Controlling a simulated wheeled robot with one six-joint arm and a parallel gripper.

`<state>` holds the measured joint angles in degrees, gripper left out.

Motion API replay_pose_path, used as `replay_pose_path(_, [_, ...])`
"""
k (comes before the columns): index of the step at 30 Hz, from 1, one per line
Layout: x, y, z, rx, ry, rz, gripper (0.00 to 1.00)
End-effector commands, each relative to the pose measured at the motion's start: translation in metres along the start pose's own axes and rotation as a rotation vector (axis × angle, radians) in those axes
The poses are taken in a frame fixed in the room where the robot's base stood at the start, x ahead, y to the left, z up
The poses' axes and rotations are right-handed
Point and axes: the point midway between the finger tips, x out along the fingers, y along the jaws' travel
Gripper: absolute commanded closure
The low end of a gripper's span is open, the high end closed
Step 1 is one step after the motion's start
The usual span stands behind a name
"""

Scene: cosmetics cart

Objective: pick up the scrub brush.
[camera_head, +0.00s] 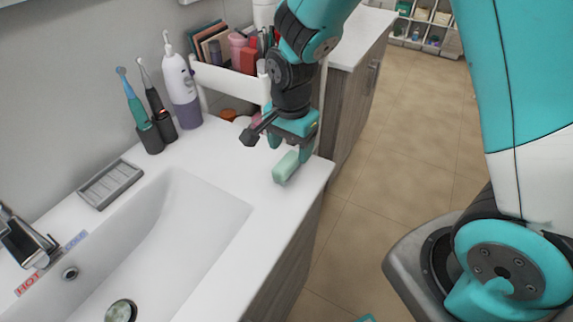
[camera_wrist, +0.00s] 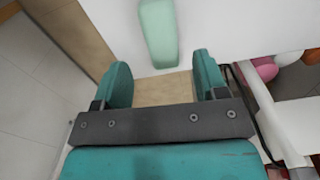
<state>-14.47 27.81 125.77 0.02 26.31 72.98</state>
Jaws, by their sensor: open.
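The pale green scrub brush (camera_head: 286,167) lies on the white counter near its right front edge. It is a small rounded block, and I cannot make out bristles. My gripper (camera_head: 290,150) is above and just behind it, pointing down, with its teal fingers apart and nothing between them. In the wrist view the brush (camera_wrist: 158,32) is at the top centre, beyond the open fingertips (camera_wrist: 161,72) and lined up with the gap between them. How high the fingers are above the counter is hard to tell.
A sink (camera_head: 165,245) fills the counter's front left, with a faucet (camera_head: 24,240) and a grey soap dish (camera_head: 110,184) beside it. A white cart (camera_head: 228,82) with cosmetics is behind my gripper.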

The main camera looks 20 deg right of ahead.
Motion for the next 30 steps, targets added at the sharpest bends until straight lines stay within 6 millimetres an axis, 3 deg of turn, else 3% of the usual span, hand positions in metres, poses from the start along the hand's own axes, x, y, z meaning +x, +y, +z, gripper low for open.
replay_pose_path(10, [0.045,-0.003,0.007,0.000,-0.002,0.005,0.34])
replay_pose_path(19, [0.052,-0.004,0.007,0.000,-0.001,0.001,0.34])
replay_pose_path(26, [0.051,-0.004,0.007,0.000,-0.001,0.001,0.85])
replay_pose_path(30, [0.051,-0.004,0.007,0.000,0.000,0.001,0.88])
